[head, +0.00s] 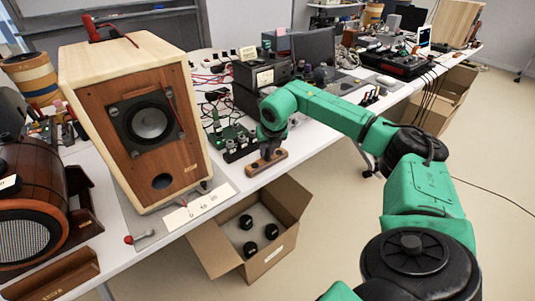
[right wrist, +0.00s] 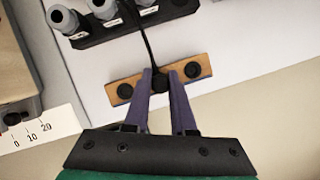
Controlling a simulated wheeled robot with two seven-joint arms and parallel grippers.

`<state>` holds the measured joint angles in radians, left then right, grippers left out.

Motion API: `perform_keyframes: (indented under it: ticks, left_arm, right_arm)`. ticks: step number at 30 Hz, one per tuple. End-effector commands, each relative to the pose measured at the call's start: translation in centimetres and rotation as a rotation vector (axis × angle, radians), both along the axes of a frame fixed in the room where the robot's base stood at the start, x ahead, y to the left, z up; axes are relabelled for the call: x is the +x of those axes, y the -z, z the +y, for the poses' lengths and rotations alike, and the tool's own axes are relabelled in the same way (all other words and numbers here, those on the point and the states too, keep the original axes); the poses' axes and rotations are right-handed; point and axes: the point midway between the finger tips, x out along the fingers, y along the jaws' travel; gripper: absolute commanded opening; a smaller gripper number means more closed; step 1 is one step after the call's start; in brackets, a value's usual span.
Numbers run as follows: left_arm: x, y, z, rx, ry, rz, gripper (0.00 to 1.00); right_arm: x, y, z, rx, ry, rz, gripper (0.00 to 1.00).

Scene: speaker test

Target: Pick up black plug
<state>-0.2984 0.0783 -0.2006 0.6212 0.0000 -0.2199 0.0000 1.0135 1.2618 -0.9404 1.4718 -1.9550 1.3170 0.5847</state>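The black plug (right wrist: 160,80) sits at the middle of a wooden strip (right wrist: 117,92), between two round black sockets. A black cable runs up from it. The fingers of my right gripper (right wrist: 160,74) stand one on each side of the plug, with a gap about as wide as the plug. I cannot tell whether they press on it. In the head view my right gripper (head: 267,150) points down at the wooden strip (head: 270,165) near the table's front edge, and the plug is hidden. My left gripper is not in view.
A black block with grey connectors (right wrist: 105,8) lies just behind the strip. A large wooden speaker (head: 185,125) stands to the left, with a white scale card (head: 198,208) before it. An open cardboard box (head: 222,252) is on the floor below the table edge.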

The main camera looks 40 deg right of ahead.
Motion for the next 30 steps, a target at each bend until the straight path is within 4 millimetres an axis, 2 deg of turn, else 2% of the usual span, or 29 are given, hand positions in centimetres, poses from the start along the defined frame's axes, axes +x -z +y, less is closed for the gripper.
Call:
perform_keyframes:
  ticks: [11, 16, 20, 27, 30]
  left_arm:
    - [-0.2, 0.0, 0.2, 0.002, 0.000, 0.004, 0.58]
    - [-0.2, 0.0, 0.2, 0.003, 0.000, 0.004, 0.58]
    - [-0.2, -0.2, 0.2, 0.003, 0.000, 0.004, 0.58]
    - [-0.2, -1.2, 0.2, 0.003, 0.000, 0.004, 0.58]
    - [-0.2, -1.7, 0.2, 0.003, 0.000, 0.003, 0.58]
  right_arm:
    - [0.0, -0.3, 0.0, 0.000, 0.000, 0.000, 0.00]
    - [0.1, -2.2, 0.0, 0.001, 0.001, -0.005, 0.00]
    - [0.1, -5.7, 0.0, 0.001, 0.001, -0.007, 0.00]
    - [0.1, -15.0, 0.1, 0.003, -0.001, -0.008, 0.00]
    - [0.1, -17.7, 0.1, 0.002, -0.002, -0.005, 0.00]
